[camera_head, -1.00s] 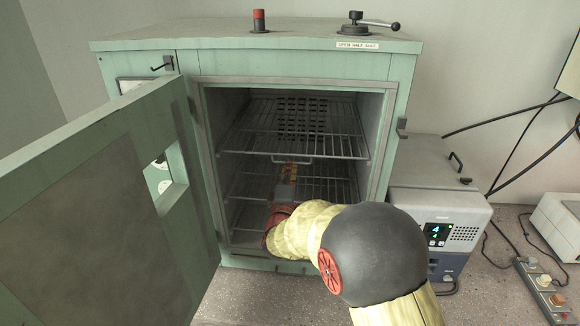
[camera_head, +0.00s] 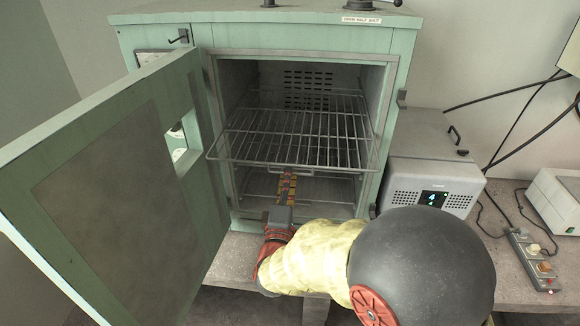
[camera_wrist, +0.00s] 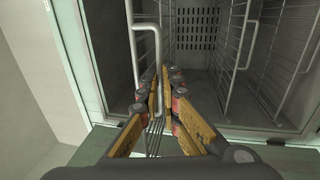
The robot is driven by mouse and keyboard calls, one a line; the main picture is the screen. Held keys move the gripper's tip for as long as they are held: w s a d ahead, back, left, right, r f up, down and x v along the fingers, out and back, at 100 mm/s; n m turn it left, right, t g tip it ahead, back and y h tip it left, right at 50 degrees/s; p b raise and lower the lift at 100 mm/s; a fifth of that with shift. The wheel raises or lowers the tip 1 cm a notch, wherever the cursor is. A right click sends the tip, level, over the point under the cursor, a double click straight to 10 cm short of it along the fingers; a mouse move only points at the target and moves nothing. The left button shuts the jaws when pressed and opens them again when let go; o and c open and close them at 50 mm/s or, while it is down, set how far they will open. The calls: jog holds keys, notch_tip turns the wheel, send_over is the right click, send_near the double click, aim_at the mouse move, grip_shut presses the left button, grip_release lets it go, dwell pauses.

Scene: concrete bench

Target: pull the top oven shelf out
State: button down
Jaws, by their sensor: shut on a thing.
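The top oven shelf (camera_head: 300,125) is a grey wire rack sticking partly out of the open oven, its front edge beyond the door frame. My gripper (camera_head: 287,174) is at the middle of that front edge, shut on its handle. In the wrist view, which is turned sideways, the pale handle (camera_wrist: 160,45) runs down between the fingers of my gripper (camera_wrist: 162,75). The fingertips partly hide the grip.
The green oven (camera_head: 400,60) has its door (camera_head: 130,190) swung open to the left. A lower shelf (camera_head: 325,190) lies inside beneath the top one. A grey control box (camera_head: 435,180) and a power strip (camera_head: 535,262) stand at right. The bench front (camera_head: 235,262) is clear.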

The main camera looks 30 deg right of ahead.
jog(key=shift+s+a, duration=0.15)
jog(key=shift+s, duration=0.05)
jog(key=c, duration=2.3)
grip_release()
jog(key=v, duration=1.2)
